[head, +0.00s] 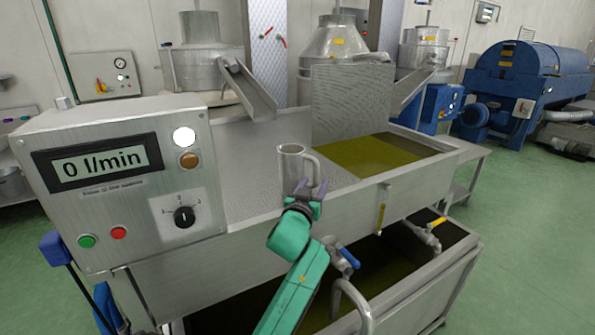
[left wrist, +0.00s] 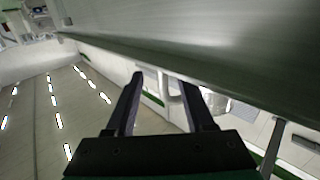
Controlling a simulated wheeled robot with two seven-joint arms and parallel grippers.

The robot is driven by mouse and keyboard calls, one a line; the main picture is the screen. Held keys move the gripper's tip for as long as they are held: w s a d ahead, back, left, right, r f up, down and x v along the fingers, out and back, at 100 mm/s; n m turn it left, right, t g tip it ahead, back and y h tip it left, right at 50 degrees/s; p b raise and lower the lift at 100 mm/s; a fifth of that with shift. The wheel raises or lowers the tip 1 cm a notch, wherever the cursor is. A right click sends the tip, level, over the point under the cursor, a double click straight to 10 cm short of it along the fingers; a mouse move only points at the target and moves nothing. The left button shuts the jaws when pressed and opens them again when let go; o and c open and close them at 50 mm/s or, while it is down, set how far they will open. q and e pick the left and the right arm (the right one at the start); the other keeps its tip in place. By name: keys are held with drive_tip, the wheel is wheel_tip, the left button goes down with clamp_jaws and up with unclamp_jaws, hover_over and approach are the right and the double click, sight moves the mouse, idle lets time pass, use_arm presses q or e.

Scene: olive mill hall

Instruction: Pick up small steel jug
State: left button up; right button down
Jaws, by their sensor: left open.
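The small steel jug (head: 291,168) stands upright on the perforated metal deck of the trough in the head view, its handle (head: 314,167) on the right side. My left gripper (head: 309,189) is open, just in front of the jug's handle side and overlapping its lower part. Whether the fingers touch the handle cannot be told. In the left wrist view the two dark fingers (left wrist: 164,88) are spread apart with nothing clearly held between them. The jug cannot be made out surely there. My right gripper is not in view.
A control box (head: 118,190) reading 0 l/min stands left of the jug. The trough (head: 425,172) has a front rim, an upright steel plate (head: 350,105) and green-yellow oil (head: 370,156). Below are a blue-handled valve (head: 345,260) and pipes. Clear deck surrounds the jug's left.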

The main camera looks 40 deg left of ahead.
sight(315, 180)
use_arm(q)
drive_tip(key=x, duration=0.4)
drive_tip(key=shift+w+a+f+p, duration=0.1)
drive_tip(key=shift+a+f+p, duration=0.1)
drive_tip(key=shift+a+p, duration=0.1)
drive_tip(key=shift+d, duration=0.15)
clamp_jaws()
idle(0.8)
drive_tip(key=shift+r, duration=0.1)
